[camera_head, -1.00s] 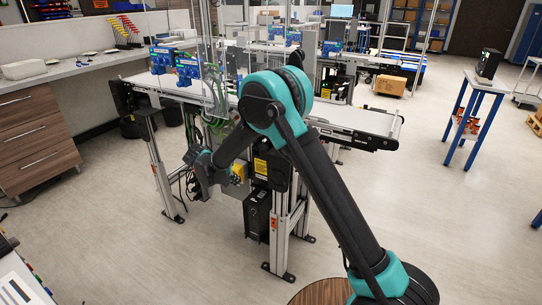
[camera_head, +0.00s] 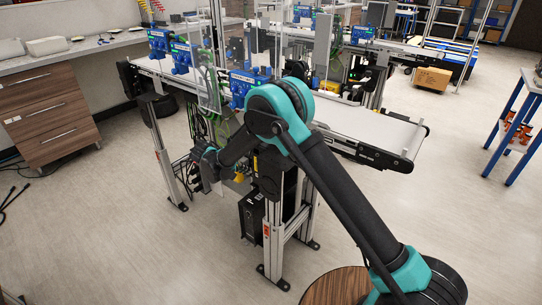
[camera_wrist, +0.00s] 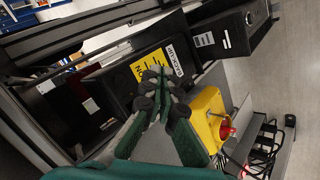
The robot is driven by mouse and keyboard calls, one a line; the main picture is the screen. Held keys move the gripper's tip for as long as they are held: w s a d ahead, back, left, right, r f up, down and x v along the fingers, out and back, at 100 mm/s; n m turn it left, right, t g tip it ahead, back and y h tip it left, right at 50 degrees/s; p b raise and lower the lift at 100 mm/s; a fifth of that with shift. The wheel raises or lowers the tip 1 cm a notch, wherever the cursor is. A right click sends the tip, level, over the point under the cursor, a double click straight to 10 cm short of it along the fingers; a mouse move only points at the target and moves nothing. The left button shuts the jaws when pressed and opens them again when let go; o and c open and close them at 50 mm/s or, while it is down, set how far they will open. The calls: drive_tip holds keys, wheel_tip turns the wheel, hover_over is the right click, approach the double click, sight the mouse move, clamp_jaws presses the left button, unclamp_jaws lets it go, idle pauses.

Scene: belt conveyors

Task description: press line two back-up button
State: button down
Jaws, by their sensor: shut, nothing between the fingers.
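In the wrist view, a black box (camera_wrist: 120,88) carries a yellow label (camera_wrist: 152,64) and a white label that seems to read "BACK UP" (camera_wrist: 175,60). My gripper (camera_wrist: 160,82) is shut and empty, its fingertips in front of this box just below the labels. I cannot tell whether they touch it. No back-up button can be made out; the fingers hide part of the box face. A yellow box (camera_wrist: 207,108) with a red button (camera_wrist: 227,132) sits right of the fingers. In the head view, my arm reaches down beside the near conveyor (camera_head: 365,124).
A second black box (camera_wrist: 230,36) stands at the wrist view's upper right. Cables (camera_wrist: 262,150) hang near the yellow box.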

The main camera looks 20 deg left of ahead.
drive_tip(key=w+d, duration=0.3)
drive_tip(key=w, duration=0.5)
drive_tip(key=shift+d, duration=0.2)
idle(0.3)
drive_tip(key=shift+w, duration=0.1)
idle(1.3)
drive_tip(key=shift+w+d, duration=0.15)
drive_tip(key=shift+w, duration=0.2)
drive_tip(key=shift+w+d, duration=0.15)
drive_tip(key=shift+w, duration=0.2)
idle(0.6)
drive_tip(key=shift+s, duration=0.1)
idle(0.3)
drive_tip(key=shift+s+a, duration=0.25)
drive_tip(key=shift+s, duration=0.4)
drive_tip(key=shift+s+a, duration=0.35)
drive_tip(key=shift+s, duration=0.4)
drive_tip(key=shift+s+a, duration=0.3)
drive_tip(key=shift+s, duration=0.5)
drive_tip(key=shift+s+a, duration=0.35)
drive_tip(key=shift+s, duration=0.4)
